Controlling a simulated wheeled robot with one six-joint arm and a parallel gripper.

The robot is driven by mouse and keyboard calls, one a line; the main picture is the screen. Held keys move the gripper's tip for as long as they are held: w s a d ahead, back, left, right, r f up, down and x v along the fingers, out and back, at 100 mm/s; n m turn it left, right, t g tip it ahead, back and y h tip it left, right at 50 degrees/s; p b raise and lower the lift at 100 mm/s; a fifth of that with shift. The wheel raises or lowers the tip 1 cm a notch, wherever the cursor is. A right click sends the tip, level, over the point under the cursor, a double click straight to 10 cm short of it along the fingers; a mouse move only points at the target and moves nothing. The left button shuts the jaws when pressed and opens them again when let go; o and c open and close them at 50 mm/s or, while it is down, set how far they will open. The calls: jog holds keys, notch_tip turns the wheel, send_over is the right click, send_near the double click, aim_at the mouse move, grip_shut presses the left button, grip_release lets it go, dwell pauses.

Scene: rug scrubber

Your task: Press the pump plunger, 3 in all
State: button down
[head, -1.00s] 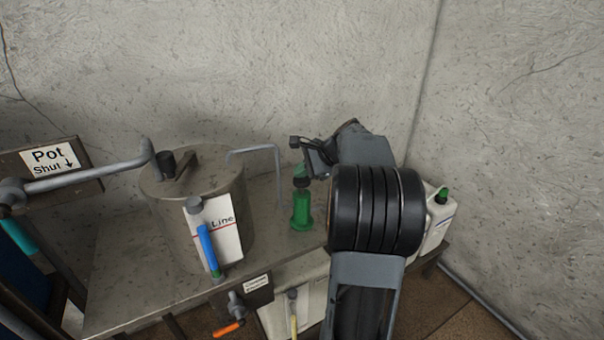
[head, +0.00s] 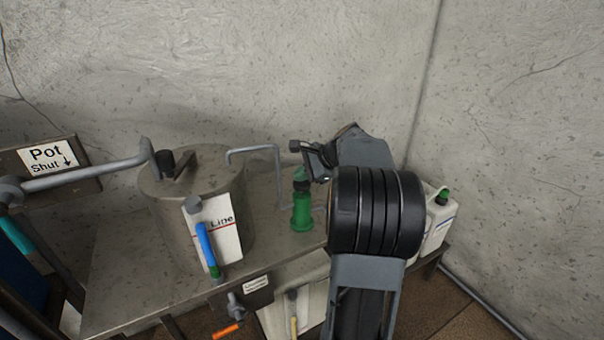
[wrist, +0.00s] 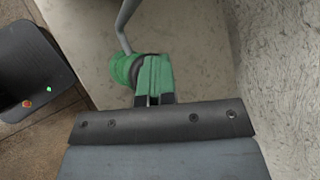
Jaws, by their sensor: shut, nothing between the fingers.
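The green pump (head: 302,212) stands upright on the bench, with a dark plunger top (head: 301,186). My gripper (head: 301,174) is shut and empty, pointing down directly over the plunger top. In the head view its tips appear to touch the plunger top. The wrist view shows the closed green fingers (wrist: 153,77) overlapping the pump (wrist: 122,70), whose green body shows to their left. The fingers hide most of the plunger top there, so contact is hard to judge.
A metal pot (head: 165,215) with a lid and a bent pipe (head: 278,165) stands left of the pump. A white jug (head: 440,220) with a green cap is at the right behind my arm. The wall is close behind the bench.

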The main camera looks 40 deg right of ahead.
aim_at(302, 183)
dwell(0.3)
jog(key=shift+r+p, duration=2.1)
jog(key=shift+r, duration=0.2)
notch_tip(302, 183, up, 5)
jog(key=p, duration=0.4)
